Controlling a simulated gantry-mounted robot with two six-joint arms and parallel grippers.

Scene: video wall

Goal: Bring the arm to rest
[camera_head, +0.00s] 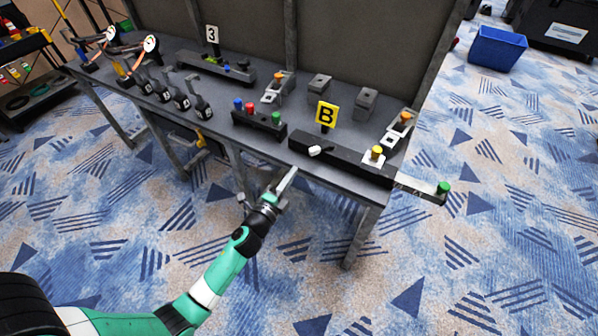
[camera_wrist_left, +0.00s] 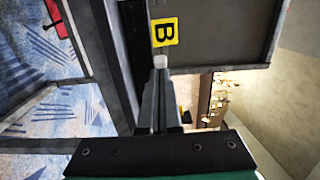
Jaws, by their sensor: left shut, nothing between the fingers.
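My left arm (camera_head: 222,266) reaches in from the lower left in the head view. Its gripper (camera_head: 288,178) is shut and empty, pointing up and right beside the front edge of the grey workbench (camera_head: 335,180). In the left wrist view the closed fingers of the gripper (camera_wrist_left: 158,88) point toward a small white piece (camera_wrist_left: 159,60) below the yellow B sign (camera_wrist_left: 164,32). In the head view the white piece (camera_head: 315,151) lies by the B sign (camera_head: 327,114), apart from the fingertips. My right gripper is not in view.
The bench carries a block with coloured buttons (camera_head: 259,119), a long dark bar (camera_head: 345,160), a bar with a green knob (camera_head: 443,188) and grey blocks (camera_head: 365,103). A blue bin (camera_head: 497,48) stands at the upper right. Carpet in front is clear.

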